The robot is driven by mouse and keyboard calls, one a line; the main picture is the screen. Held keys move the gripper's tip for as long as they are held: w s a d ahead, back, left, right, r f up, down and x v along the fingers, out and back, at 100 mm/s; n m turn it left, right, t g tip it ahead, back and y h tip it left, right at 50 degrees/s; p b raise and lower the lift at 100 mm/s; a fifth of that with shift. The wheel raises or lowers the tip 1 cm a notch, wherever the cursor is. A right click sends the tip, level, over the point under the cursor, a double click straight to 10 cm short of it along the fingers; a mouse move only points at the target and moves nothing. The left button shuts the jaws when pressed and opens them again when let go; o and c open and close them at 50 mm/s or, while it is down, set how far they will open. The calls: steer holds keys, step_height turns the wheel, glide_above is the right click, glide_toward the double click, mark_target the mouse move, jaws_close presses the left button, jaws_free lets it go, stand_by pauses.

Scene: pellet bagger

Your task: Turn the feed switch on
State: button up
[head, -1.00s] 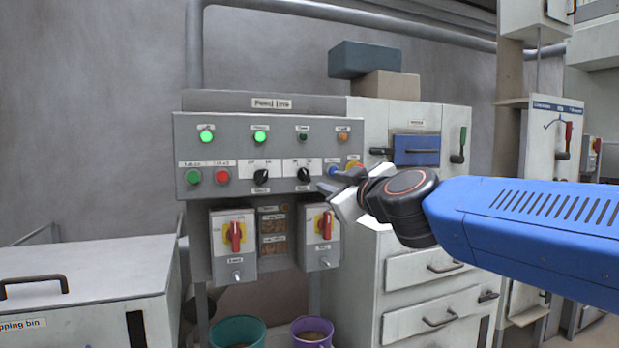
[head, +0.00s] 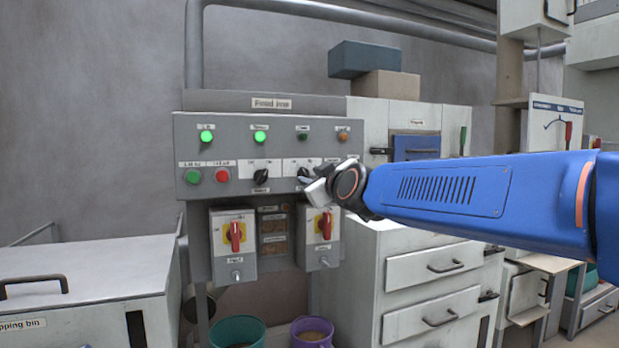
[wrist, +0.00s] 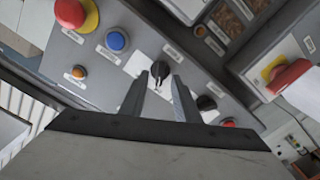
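The control panel (head: 240,140), under a sign that seems to read "Feed line", carries two black rotary switches: a left one (head: 261,176) and a right one (head: 303,171). Their small labels are too blurred to show which is the feed switch. My gripper (head: 308,184) is at the right switch and partly covers it in the head view. In the wrist view my open fingers (wrist: 168,74) point at this right switch (wrist: 158,69), which shows between and just beyond their tips. Contact cannot be told. The left switch (wrist: 206,103) lies beside the right finger.
A blue button (wrist: 116,41) and a red mushroom button (wrist: 70,13) on yellow sit close by. Green (head: 193,177) and red (head: 222,175) buttons are at the panel's left. Two red-handled switches (head: 236,236) (head: 325,225) hang below. A drawer cabinet (head: 415,235) stands right.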

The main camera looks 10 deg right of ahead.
steer(key=shift+x, duration=0.95)
jaws_close()
steer(key=shift+m, duration=0.4)
steer(key=m, duration=0.5)
steer(key=shift+m, duration=0.4)
steer(key=m, duration=0.5)
steer(key=shift+m, duration=0.3)
